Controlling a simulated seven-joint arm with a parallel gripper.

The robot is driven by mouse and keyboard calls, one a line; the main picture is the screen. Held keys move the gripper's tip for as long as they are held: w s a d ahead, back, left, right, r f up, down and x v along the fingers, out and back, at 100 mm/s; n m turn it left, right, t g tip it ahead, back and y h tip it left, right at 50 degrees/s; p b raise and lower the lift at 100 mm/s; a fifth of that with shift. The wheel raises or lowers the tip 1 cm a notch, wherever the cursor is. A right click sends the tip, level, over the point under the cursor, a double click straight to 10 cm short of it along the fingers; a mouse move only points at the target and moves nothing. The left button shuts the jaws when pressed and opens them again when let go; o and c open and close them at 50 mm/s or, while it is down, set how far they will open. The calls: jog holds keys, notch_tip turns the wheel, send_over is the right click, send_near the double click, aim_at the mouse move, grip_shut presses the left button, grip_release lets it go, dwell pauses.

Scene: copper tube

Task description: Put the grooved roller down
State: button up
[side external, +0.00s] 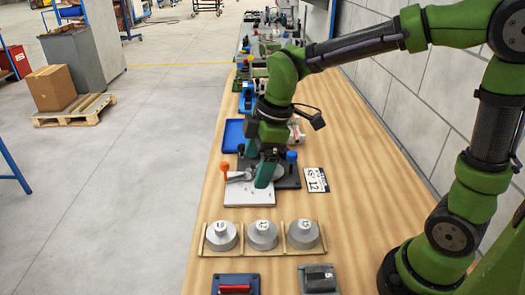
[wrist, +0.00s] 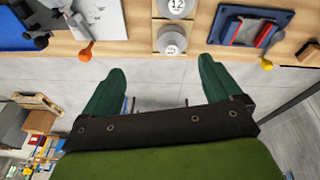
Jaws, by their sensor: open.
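My gripper (side external: 257,176) is open over the bending fixture. In the wrist view its two green fingers (wrist: 162,68) are spread wide with nothing between them. Three grey stepped rollers with number labels stand in a wooden rack: left (side external: 221,236), middle (side external: 262,236) and right (side external: 303,234). In the wrist view, two rollers show near the top middle, one (wrist: 172,42) below another marked 12 (wrist: 175,8). The fixture has a pale plate (side external: 250,197), an orange-knobbed lever (side external: 225,168) and a dark base (side external: 292,180). A grey round part (side external: 280,172) is partly hidden behind my gripper.
A card marked 12 (side external: 316,180) lies right of the fixture. A blue tray (side external: 233,134) is behind it. A blue-and-red block (side external: 236,284) and a dark grey block (side external: 318,279) sit at the front. A wall bounds the right side; bare tabletop lies between fixture and rack.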

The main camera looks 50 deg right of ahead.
jog(key=s+d+r+m+t, duration=0.2)
jog(key=s+d+m, duration=0.2)
jog(key=s+m, duration=0.2)
jog(key=s+d+r+m+t, duration=0.3)
jog(key=s+m, duration=0.3)
jog(key=m, duration=0.3)
jog(key=shift+s+d+m, duration=0.25)
jog(key=shift+d+m, duration=0.05)
jog(key=shift+d, duration=0.15)
